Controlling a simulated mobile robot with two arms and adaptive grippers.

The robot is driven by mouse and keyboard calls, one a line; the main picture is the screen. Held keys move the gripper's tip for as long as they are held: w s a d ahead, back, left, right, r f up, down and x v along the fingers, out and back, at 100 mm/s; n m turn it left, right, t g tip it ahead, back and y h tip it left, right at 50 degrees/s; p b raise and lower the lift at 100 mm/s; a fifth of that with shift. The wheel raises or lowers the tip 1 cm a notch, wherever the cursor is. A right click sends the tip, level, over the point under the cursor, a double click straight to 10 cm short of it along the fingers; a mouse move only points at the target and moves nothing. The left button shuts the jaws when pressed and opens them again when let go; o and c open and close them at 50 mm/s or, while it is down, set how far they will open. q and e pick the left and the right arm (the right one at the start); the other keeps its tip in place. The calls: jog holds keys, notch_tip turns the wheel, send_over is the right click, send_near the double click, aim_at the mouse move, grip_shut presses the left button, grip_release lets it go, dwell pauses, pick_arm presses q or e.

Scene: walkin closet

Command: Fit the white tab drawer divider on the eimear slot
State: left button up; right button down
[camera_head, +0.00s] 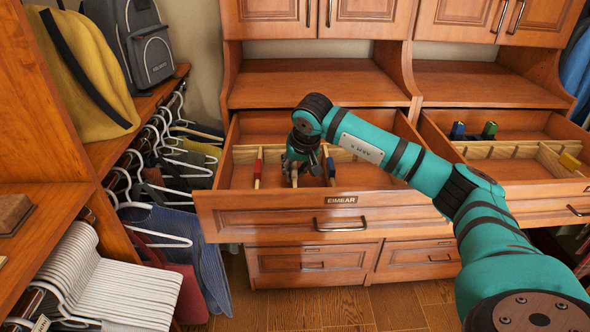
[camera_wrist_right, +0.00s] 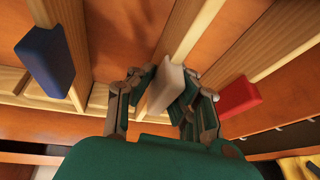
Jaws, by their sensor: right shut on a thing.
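The white tab divider (camera_wrist_right: 167,88) is a wooden strip with a white tab, between the fingers of my right gripper (camera_wrist_right: 160,98), which is shut on the tab. In the head view my right gripper (camera_head: 297,166) is down inside the open drawer marked EIMEAR (camera_head: 345,200). The divider lies between the red tab divider (camera_head: 258,170) and the blue tab divider (camera_head: 331,168). A slotted wooden rail (camera_wrist_right: 38,91) shows near its tab end in the wrist view. The gripper hides the meeting point, so I cannot tell whether it is seated. My left gripper is out of view.
Another open drawer (camera_head: 520,187) at the right holds dividers with blue, green and yellow tabs. The cabinet shelf (camera_head: 310,82) stands behind the EIMEAR drawer. Hanging clothes and white hangers (camera_head: 120,285) crowd the left side.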

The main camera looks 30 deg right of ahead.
jog(key=c, duration=1.2)
grip_release()
jog(key=shift+c, duration=0.2)
jog(key=shift+r, duration=0.1)
jog(key=v, duration=1.1)
jog(key=shift+s+r, duration=0.15)
jog(key=shift+r, duration=0.25)
jog(key=shift+s+a+f, duration=0.1)
jog(key=shift+a, duration=0.05)
